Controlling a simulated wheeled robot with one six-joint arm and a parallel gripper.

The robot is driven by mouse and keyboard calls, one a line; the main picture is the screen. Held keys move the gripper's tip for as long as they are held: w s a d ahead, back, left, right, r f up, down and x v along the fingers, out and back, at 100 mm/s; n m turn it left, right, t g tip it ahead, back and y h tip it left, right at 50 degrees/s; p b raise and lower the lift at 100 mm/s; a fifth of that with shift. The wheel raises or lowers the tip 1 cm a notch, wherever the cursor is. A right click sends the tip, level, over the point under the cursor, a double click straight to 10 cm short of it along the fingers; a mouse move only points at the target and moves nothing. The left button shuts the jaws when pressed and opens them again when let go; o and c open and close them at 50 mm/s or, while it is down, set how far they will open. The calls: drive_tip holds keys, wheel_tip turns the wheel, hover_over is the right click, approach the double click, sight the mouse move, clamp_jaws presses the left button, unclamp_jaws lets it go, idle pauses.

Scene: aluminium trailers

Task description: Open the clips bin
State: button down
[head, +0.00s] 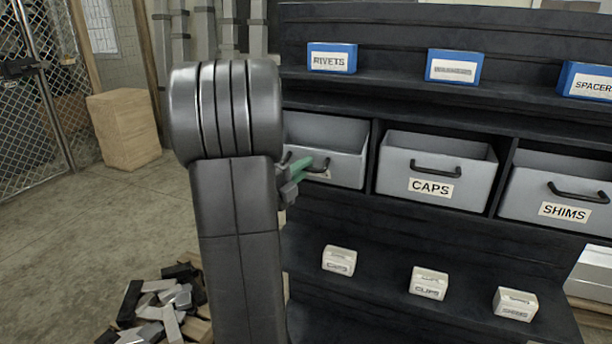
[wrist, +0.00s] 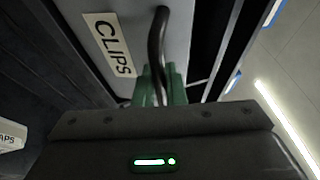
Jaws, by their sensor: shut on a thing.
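The clips bin (head: 342,168) is a grey drawer at the left of the shelf's middle row, partly hidden behind my arm in the head view. Its CLIPS label (wrist: 108,44) and dark handle (wrist: 156,40) show close up in the wrist view. My gripper (head: 306,166) has green fingers and is at the bin's handle. In the wrist view the green fingers (wrist: 160,86) are shut around the handle's bar. In the head view the bin's front looks about level with the CAPS bin (head: 437,168).
The SHIMS bin (head: 560,190) is at the right of the same row. Blue boxes, among them RIVETS (head: 332,58), stand on the upper shelf, and small white boxes (head: 429,283) on the lower one. Metal offcuts (head: 160,308) lie on the floor at the left.

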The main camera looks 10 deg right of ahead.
drive_tip(key=shift+s+a+f+h, duration=0.1)
drive_tip(key=shift+s+f+h, duration=0.1)
drive_tip(key=shift+f, duration=0.2)
drive_tip(key=shift+s+a+f+h, duration=0.1)
drive_tip(key=shift+f+h, duration=0.1)
drive_tip(key=shift+f, duration=0.15)
drive_tip(key=shift+s+a+f, duration=0.25)
drive_tip(key=shift+s+f, duration=0.15)
drive_tip(key=shift+f, duration=0.35)
drive_tip(key=shift+s+a+f, duration=0.25)
drive_tip(key=shift+s+f, duration=0.1)
drive_tip(key=shift+f, duration=0.35)
drive_tip(key=shift+m, duration=0.3)
drive_tip(key=c, duration=1.5)
unclamp_jaws()
drive_tip(key=p+v, duration=0.1)
drive_tip(key=v, duration=1.3)
drive_tip(key=shift+d, duration=0.1)
